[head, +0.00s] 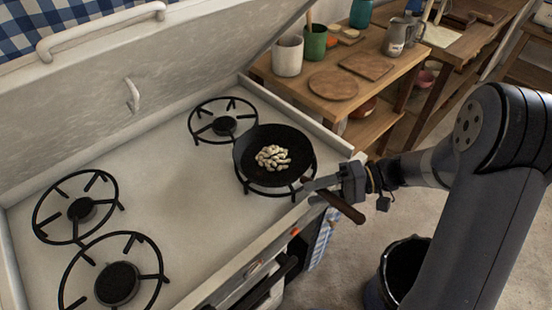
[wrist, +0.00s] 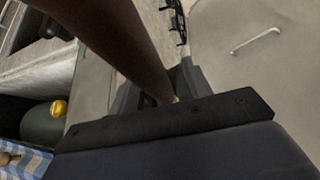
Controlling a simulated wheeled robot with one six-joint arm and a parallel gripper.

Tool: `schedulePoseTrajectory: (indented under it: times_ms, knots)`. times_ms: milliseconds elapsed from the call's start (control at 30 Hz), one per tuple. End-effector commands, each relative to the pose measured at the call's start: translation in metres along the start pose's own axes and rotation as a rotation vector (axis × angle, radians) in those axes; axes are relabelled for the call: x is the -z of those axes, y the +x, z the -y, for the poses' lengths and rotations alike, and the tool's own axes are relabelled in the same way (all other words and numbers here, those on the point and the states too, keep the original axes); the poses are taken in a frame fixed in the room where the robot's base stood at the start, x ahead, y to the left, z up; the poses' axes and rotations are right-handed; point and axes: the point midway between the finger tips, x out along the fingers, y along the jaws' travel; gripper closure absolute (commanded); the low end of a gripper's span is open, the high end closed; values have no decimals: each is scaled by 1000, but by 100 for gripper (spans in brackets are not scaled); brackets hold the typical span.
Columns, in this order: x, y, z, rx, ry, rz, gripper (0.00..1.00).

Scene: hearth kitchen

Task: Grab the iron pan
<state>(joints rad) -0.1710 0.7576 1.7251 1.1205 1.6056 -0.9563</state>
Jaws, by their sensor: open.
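The black iron pan (head: 247,155) rests on the front right burner of the white stove in the head view. Several pale pieces of food (head: 272,158) lie in it. Its brown handle (head: 333,201) points toward the lower right, past the stove's front edge. My gripper (head: 318,184) is at the handle, its open fingers close around or beside it; I cannot tell whether they touch. In the wrist view the brown handle (wrist: 118,42) runs large and close across the upper left, in front of my gripper (wrist: 150,98). The pan's bowl is not clear there.
Three other burners are empty, including the back right one (head: 224,126). The raised stove lid (head: 160,75) stands behind. A wooden side table (head: 390,88) with cups and boards is at the right. A black bucket (head: 404,262) stands on the floor below my arm.

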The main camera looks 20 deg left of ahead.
Motion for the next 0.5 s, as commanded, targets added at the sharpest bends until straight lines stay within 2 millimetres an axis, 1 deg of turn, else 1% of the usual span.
schedulePoseTrajectory:
  times_ms: [33, 100, 333, 500]
  knots:
    - [0, 6, 1, -1, 1, 2, 53]
    - [0, 10, 0, -1, 1, 1, 53]
    - [0, 11, 0, -1, 0, -1, 53]
    - [0, 11, 0, -1, 0, -1, 67]
